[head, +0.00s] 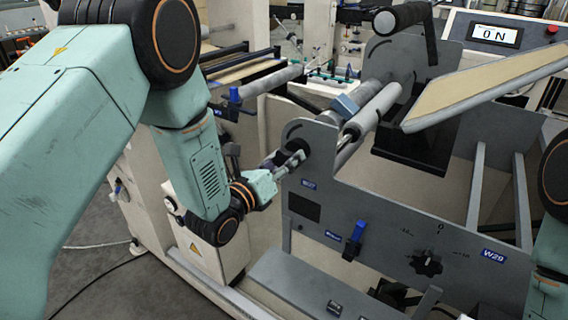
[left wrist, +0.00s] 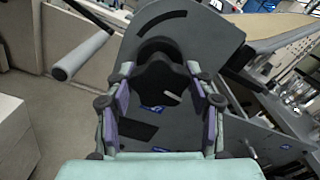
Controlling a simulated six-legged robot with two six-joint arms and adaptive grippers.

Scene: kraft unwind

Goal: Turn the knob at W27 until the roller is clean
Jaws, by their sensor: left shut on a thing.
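The knob (head: 295,152) is black and sits on the grey side plate just above the blue W27 label (head: 309,184). My left gripper (head: 284,163) is at the knob, with its fingers around it. In the left wrist view, the dark lobed knob (left wrist: 162,78) with a pale mark lies between the purple-padded fingers of my left gripper (left wrist: 160,84), which is shut on it. The grey roller (head: 375,110) slopes above and right of the knob. Whether any residue is on its surface is too small to tell. My right gripper is out of view.
A tan tilted board (head: 487,92) stands right of the roller. A blue-handled lever (head: 355,235) and a black dial (head: 427,263) near the W29 label (head: 494,255) are lower on the side plate. A display (head: 486,35) reads ON beside a red button (head: 552,29).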

